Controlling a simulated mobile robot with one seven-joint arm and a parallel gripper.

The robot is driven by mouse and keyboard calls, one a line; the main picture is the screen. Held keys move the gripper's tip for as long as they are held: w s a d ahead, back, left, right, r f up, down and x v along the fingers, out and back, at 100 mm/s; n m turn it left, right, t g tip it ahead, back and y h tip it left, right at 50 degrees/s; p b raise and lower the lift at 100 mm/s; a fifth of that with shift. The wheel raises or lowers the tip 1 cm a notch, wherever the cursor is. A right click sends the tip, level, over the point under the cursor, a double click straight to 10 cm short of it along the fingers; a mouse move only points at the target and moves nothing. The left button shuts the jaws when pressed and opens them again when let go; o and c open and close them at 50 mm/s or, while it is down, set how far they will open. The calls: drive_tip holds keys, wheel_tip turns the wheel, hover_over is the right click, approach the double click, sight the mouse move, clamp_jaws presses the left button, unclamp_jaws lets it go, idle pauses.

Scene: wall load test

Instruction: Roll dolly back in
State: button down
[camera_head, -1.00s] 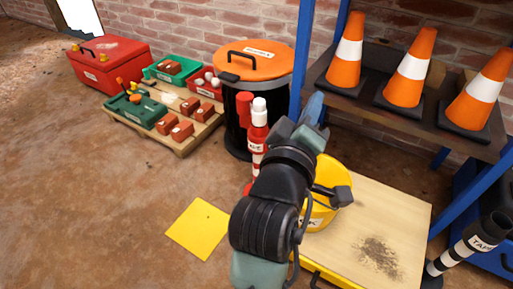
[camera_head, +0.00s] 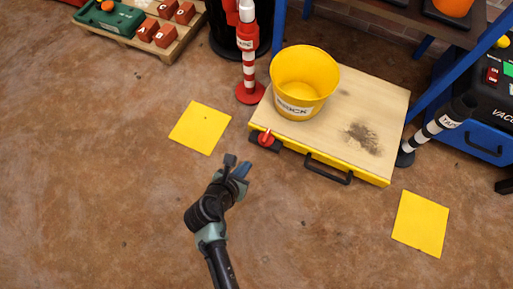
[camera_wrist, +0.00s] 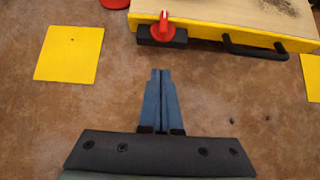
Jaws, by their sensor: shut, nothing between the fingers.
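The dolly (camera_head: 375,107) is a low platform with a pale wooden top, a dark stain and a yellow front edge. It sits partly under the blue-framed shelf. A black handle (camera_head: 328,168) is on its front edge, and a red knob (camera_head: 266,139) on a black block is at its front left corner. A yellow bucket (camera_head: 305,84) with a label stands on its left part. My gripper (camera_head: 240,168) is shut and empty, in front of the dolly's left corner and apart from it. In the wrist view my gripper (camera_wrist: 161,73) points toward the red knob (camera_wrist: 163,27) and black handle (camera_wrist: 259,48).
Yellow floor squares lie left (camera_head: 200,127) and right (camera_head: 420,223) of the dolly. A red-and-white post (camera_head: 248,70) stands by its left side, and a black-and-white post (camera_head: 435,126) by its right. A blue machine (camera_head: 480,137) is at right. The front floor is clear.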

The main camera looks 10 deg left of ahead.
sight(262, 143)
drive_tip(key=shift+w+d+f+b, duration=0.4)
drive_tip(key=shift+w+f+b, duration=0.3)
drive_tip(key=shift+w+b, duration=0.6)
drive_tip(key=shift+w+d+f+b, duration=0.45)
drive_tip(key=shift+w+f+b, duration=0.3)
drive_tip(key=shift+w+b, duration=0.55)
drive_tip(key=shift+w+d+f+b, duration=0.4)
drive_tip(key=shift+w+f+b, duration=0.3)
drive_tip(key=shift+w+b, duration=0.6)
drive_tip(key=shift+w, duration=0.1)
drive_tip(key=shift+w+d+r+p, duration=0.1)
drive_tip(key=shift+p, duration=0.3)
